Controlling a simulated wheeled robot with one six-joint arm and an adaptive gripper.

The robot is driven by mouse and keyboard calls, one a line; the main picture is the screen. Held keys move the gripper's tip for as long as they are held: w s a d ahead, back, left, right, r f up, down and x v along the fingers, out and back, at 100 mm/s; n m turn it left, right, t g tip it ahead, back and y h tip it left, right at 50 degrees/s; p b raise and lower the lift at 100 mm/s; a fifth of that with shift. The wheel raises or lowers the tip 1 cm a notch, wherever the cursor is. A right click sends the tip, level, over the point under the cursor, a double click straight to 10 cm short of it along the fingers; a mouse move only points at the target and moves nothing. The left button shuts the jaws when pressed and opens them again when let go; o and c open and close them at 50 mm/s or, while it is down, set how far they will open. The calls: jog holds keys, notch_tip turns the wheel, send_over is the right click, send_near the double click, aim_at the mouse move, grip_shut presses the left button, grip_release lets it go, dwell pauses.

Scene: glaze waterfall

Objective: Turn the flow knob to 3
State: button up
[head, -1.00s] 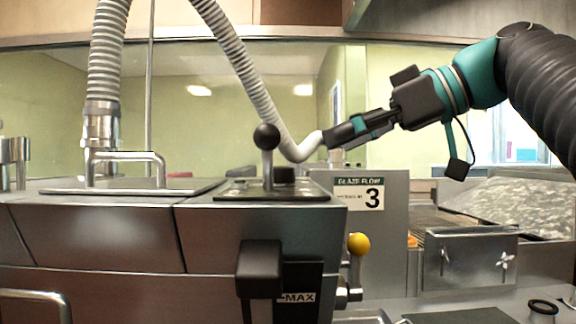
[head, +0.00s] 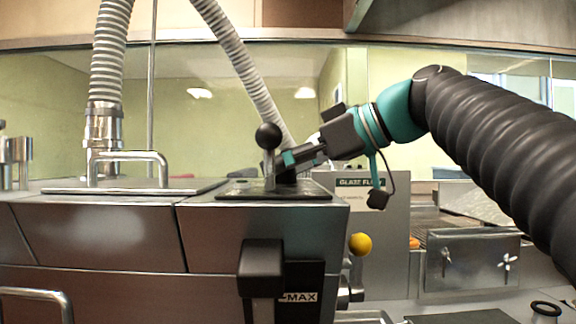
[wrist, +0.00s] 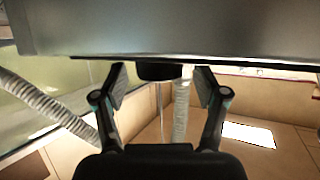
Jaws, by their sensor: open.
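A small dark knob (wrist: 160,72) hangs from the grey panel's edge in the wrist view, which looks inverted. My gripper (wrist: 162,86) is open, with one finger on each side of the knob; whether they touch it I cannot tell. In the head view my gripper (head: 289,163) is low over the dark top plate (head: 240,190), just right of and behind the ball-topped lever, and hides most of the knob. The glaze flow sign (head: 360,182) shows its heading, but no number is readable below it.
The black ball-topped lever (head: 269,137) stands close left of my gripper. A grey hose (head: 240,65) passes behind it. A black handle (head: 261,268) and a yellow-knobbed lever (head: 360,244) are at the front. A metal handle (head: 128,157) stands at left.

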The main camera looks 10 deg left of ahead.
jog(key=shift+c, duration=0.2)
jog(key=c, duration=1.1)
jog(key=shift+s+a+f+m+t+h+b, duration=0.1)
jog(key=shift+s+m+t+h+b, duration=0.15)
jog(key=shift+m+t+b, duration=0.5)
jog(key=shift+m+t+h, duration=0.95)
jog(key=shift+m+t, duration=0.7)
jog(key=shift+t, duration=0.1)
jog(key=o, duration=1.1)
jog(key=shift+o, duration=0.2)
